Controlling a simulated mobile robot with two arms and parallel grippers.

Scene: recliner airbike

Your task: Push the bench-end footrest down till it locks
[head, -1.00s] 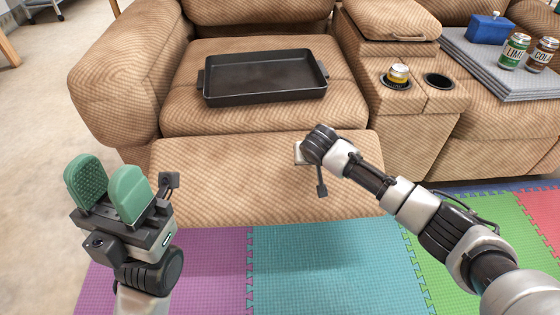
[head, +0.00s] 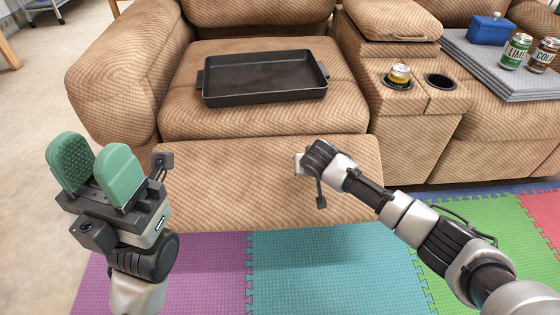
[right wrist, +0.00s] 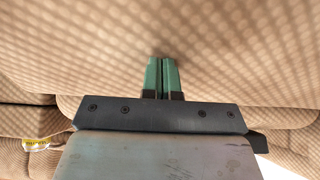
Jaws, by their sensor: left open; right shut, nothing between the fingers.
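The footrest (head: 240,185) is a tan padded panel jutting out below the front of the recliner seat (head: 350,115). My right gripper (right wrist: 162,78) is shut and empty, with its green fingertips against or very near the tan padding in the right wrist view. In the head view its wrist hides the fingers, over the right part of the footrest. I cannot tell whether the footrest is locked. My left gripper (head: 95,150) is open and empty, with green fingers pointing up, left of the footrest.
A black baking tray (head: 265,92) rests on the seat. Lime (head: 515,51) and cola (head: 544,54) cans and a blue box (head: 488,28) stand at right. Foam mats (head: 330,270) cover the floor.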

